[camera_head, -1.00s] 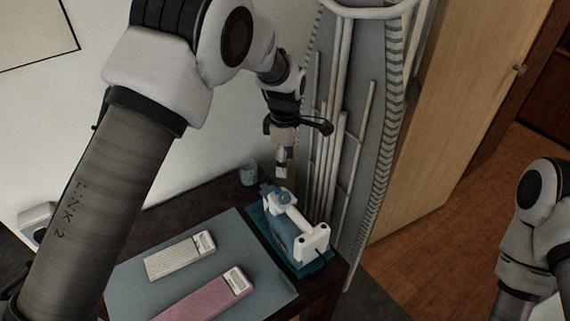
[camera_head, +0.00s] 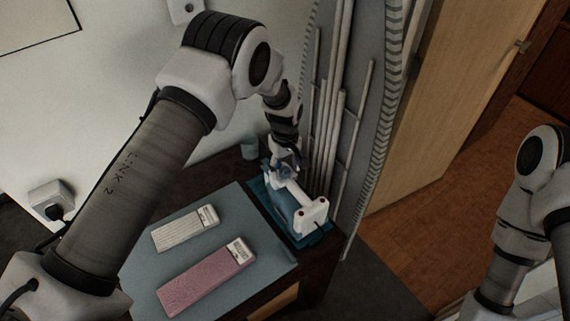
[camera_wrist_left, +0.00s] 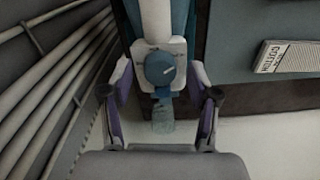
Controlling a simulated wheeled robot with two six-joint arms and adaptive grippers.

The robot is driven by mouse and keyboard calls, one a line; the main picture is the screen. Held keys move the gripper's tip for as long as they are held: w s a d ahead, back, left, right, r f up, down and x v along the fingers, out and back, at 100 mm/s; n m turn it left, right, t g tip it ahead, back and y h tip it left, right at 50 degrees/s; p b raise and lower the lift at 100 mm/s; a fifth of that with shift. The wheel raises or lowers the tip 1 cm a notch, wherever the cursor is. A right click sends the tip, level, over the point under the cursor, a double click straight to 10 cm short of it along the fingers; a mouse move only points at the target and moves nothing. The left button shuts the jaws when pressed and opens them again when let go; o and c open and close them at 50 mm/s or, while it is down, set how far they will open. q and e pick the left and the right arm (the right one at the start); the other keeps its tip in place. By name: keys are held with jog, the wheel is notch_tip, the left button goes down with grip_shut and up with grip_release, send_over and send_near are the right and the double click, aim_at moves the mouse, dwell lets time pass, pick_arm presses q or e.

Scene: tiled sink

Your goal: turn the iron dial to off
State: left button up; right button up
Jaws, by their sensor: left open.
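The iron (camera_head: 292,205) is white and blue and lies on a teal rest at the right side of the table. Its round blue dial (camera_wrist_left: 160,69) carries a pale pointer mark and shows in the left wrist view, on a white plate below the white handle. My left gripper (camera_head: 284,160) is over the dial end of the iron. In the left wrist view my left gripper (camera_wrist_left: 161,100) is open, with one finger on each side of the dial and gaps between. Whether the fingers touch the iron's body cannot be told. My right gripper is out of view.
A cup (camera_head: 249,148) stands behind the iron. A folded ironing board (camera_head: 349,120) with pale tubes stands close to the right of the iron.

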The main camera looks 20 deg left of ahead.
pick_arm(q)
grip_shut()
jog(key=shift+f+n+b, duration=0.1)
jog(key=shift+n+b, duration=0.2)
jog(key=shift+n, duration=0.1)
jog(key=shift+n+b, duration=0.55)
jog(key=shift+n, duration=0.25)
jog(key=shift+n+b, duration=0.65)
jog(key=shift+n, duration=1.15)
grip_release()
